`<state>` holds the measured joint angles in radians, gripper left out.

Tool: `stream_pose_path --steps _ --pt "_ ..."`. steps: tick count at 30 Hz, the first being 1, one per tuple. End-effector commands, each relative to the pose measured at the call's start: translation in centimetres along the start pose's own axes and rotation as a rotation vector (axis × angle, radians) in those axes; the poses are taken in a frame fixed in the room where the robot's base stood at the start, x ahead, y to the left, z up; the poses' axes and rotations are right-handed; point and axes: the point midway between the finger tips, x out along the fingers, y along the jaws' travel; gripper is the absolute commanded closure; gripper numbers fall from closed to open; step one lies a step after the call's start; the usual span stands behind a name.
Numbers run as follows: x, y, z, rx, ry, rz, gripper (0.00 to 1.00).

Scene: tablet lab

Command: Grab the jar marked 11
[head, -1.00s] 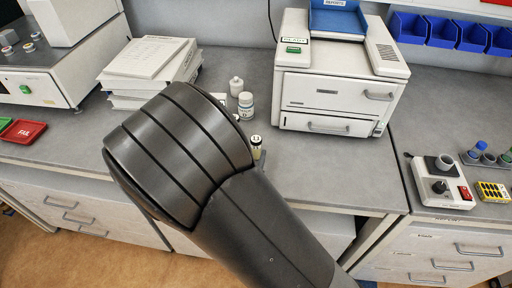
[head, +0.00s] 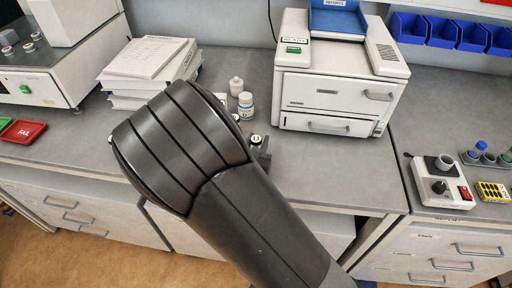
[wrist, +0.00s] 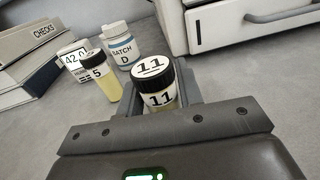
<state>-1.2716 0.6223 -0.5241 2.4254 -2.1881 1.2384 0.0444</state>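The jar marked 11 (wrist: 158,88) has a black cap with a white top, a white label and yellowish contents. In the wrist view it stands upright between the two fingers of my gripper (wrist: 160,98), which look parted, with a small gap at the right side. In the head view its cap (head: 256,138) shows just past my arm, beside a dark fingertip (head: 264,155); most of my gripper and the jar's body are hidden there.
A stack of papers (head: 150,62) is further left. A white printer-like machine (head: 338,92) stands close behind on the right.

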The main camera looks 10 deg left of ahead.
Motion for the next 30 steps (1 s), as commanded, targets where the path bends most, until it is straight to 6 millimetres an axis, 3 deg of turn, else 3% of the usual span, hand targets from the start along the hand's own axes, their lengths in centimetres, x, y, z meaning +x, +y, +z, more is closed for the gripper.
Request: stream_pose_path --steps 10,22,30 --pt "0.0 0.0 0.0 0.000 0.000 0.000 0.95" --pt "0.0 0.0 0.5 0.002 0.000 0.000 0.95" --pt "0.0 0.0 3.0 0.006 0.000 0.000 0.95"
